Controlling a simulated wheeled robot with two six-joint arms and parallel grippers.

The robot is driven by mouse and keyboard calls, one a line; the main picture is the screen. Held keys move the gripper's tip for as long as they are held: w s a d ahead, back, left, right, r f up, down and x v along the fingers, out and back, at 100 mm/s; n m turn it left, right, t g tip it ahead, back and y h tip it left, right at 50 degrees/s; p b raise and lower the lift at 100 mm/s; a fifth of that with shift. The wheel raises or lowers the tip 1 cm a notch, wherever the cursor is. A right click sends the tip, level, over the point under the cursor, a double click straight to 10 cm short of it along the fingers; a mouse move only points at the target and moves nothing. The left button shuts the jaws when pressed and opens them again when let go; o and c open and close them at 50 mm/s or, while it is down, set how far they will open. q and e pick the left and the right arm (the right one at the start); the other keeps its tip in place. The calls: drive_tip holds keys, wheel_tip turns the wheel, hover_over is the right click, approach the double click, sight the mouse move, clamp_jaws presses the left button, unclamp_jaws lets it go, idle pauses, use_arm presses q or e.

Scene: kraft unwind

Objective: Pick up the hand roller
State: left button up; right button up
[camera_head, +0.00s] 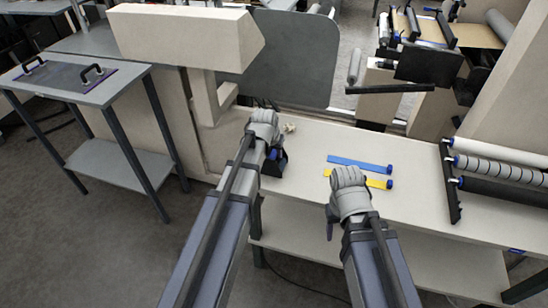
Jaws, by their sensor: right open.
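No hand roller can be told for sure. A dark object with a blue part (280,163) sits on the pale bench beside my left wrist, partly hidden by it; I cannot tell what it is. My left gripper (263,118) is over the bench's left part, with its fingertips mostly hidden behind its grey body. My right gripper (346,172) is open, over the bench's front part, just left of a yellow strip.
The pale bench (420,208) has clear room between the strips and a rack (450,185) of long rollers at the right. A small beige piece (289,128) lies near my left gripper. A grey panel (290,60) stands behind. A side table (70,80) is at left.

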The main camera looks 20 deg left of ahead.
use_arm(q)
clamp_jaws()
idle(0.5)
wheel_tip(320, 180, up, 10)
drive_tip(key=p, duration=1)
drive_tip(key=shift+c, duration=0.5)
unclamp_jaws()
clamp_jaws()
